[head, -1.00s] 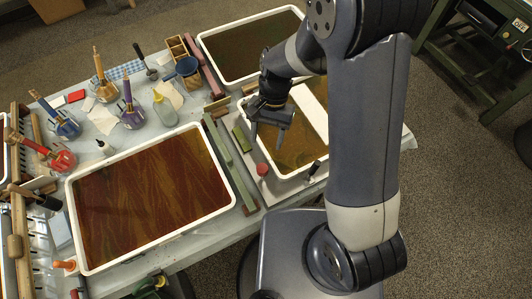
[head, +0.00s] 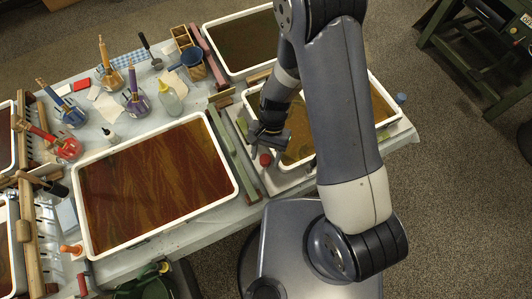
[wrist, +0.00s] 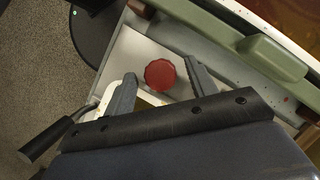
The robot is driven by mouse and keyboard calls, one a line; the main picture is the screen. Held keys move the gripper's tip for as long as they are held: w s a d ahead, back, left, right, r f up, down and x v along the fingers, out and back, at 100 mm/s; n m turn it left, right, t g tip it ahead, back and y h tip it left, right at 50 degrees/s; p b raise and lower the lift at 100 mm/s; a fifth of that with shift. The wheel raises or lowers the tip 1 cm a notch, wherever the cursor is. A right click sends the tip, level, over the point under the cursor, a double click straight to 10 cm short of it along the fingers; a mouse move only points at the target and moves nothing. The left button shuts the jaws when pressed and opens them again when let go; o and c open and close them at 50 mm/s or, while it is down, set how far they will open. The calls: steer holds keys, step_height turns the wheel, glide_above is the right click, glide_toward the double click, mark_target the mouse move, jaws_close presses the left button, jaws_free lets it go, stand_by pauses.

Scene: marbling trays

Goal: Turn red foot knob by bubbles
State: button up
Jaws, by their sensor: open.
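A red ridged round knob (head: 265,159) sits on the grey board (head: 290,182) at the near left corner of the right-hand tray (head: 312,160). It also shows in the wrist view (wrist: 160,74), from above. My gripper (head: 268,146) is just over the knob and pointing down. In the wrist view its two fingers (wrist: 159,72) are open, one on either side of the knob with gaps on both sides. I cannot tell the exact height of the fingertips above the knob. Most of the right-hand tray is behind my arm. I cannot make out bubbles in it.
A green bar (wrist: 260,50) runs beside the knob's board. A black-handled tool (wrist: 45,143) lies to the knob's left in the wrist view. A large red-brown tray (head: 155,180) is at left. A blue knob (head: 401,98) is at the board's far right.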

steer(key=shift+c, duration=0.2)
steer(key=c, duration=0.9)
steer(key=shift+c, duration=0.2)
